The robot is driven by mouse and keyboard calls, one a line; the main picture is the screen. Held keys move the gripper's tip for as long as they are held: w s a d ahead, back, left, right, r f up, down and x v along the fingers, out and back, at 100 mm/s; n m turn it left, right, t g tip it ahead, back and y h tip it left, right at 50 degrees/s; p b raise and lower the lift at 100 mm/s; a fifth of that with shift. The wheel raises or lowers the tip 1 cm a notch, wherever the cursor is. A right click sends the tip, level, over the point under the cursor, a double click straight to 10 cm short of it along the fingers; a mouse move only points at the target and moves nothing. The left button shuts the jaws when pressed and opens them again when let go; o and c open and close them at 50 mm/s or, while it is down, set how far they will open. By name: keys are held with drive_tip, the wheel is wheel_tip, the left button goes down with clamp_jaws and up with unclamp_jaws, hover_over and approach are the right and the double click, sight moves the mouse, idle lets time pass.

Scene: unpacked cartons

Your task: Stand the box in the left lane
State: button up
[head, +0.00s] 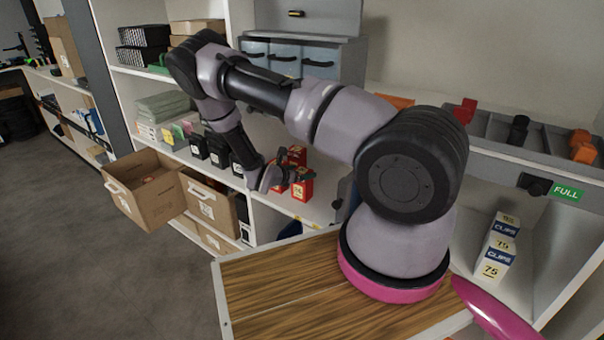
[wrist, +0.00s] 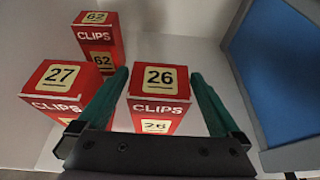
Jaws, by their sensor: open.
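A red CLIPS box marked 26 (wrist: 160,106) stands upright on a white shelf (wrist: 190,50). My gripper (wrist: 160,74) is open, with one green finger on each side of this box. I cannot tell whether the fingers touch it. A red box marked 27 (wrist: 62,80) stands just left of the left finger. A red box marked 62 (wrist: 100,40) stands farther back. In the head view my gripper (head: 275,178) is at the red boxes (head: 303,186), partly hiding them. Which lane is the left one is unclear.
Black boxes (head: 220,150) stand left of the red ones. White and blue CLIPS boxes (head: 497,255) stand at right. Open cartons (head: 150,192) jut out from the lower shelf. A blue panel with a grey edge (wrist: 275,65) is close to the right finger.

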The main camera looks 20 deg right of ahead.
drive_tip(key=v, duration=1.1)
drive_tip(key=shift+a, duration=0.2)
drive_tip(key=shift+s, duration=0.1)
